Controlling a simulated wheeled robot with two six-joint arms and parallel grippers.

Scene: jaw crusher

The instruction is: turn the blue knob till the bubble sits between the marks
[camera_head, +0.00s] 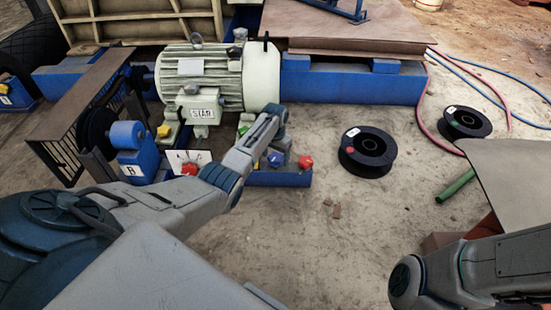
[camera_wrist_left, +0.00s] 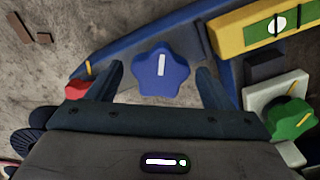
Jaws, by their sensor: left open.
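The blue knob (camera_wrist_left: 160,72) is star-shaped with a white line on top, in the left wrist view. It also shows in the head view (camera_head: 276,159), beside my left arm. My left gripper (camera_wrist_left: 161,70) is open, with one finger on each side of the knob and a small gap at each side. The level (camera_wrist_left: 245,35) is a yellow block with a green window at the upper right of the wrist view. Its white bubble (camera_wrist_left: 277,26) overlaps the left dark mark; another mark stands to its right. My right gripper is out of view.
A red knob (camera_wrist_left: 77,90) and a green knob (camera_wrist_left: 291,119) flank the blue one. A cream motor (camera_head: 210,75) stands behind on a blue frame. Black spools (camera_head: 367,152), hoses and a green rod (camera_head: 455,186) lie right on the concrete floor.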

